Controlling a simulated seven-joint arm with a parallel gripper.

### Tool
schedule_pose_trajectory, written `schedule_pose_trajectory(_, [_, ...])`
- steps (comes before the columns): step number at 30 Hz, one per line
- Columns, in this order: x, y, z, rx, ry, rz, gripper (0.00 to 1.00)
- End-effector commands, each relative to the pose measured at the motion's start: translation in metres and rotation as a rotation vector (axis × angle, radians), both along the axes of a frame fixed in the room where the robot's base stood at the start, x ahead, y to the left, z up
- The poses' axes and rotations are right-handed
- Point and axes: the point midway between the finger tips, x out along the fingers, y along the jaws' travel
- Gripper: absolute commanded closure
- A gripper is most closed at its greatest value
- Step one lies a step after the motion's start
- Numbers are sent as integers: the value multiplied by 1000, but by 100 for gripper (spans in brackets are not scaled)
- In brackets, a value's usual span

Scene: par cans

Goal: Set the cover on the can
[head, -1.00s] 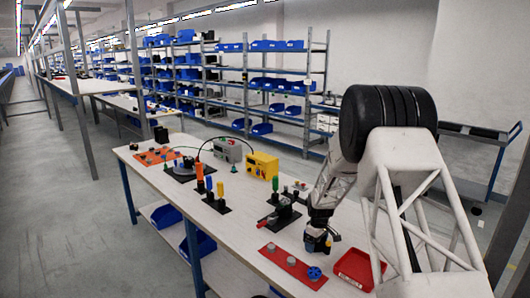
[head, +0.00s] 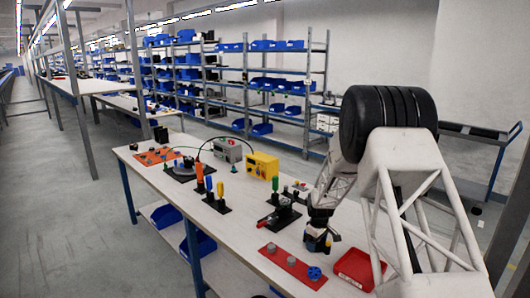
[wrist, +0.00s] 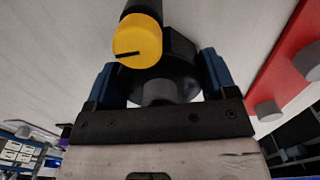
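I cannot tell which piece is the cover or the can, or whether one sits on the other.
A black fixture (head: 280,217) stands behind, with a yellow box (head: 263,165) farther back. Bare bench (head: 240,232) lies left.

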Motion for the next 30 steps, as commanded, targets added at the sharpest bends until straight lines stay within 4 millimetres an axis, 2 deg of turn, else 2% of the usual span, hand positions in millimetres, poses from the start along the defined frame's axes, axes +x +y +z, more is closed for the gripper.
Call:
schedule_pose_trajectory(14, [0,0,1,0,0,0,43])
schedule_pose_trajectory(30, [0,0,19,0,-1,0,43])
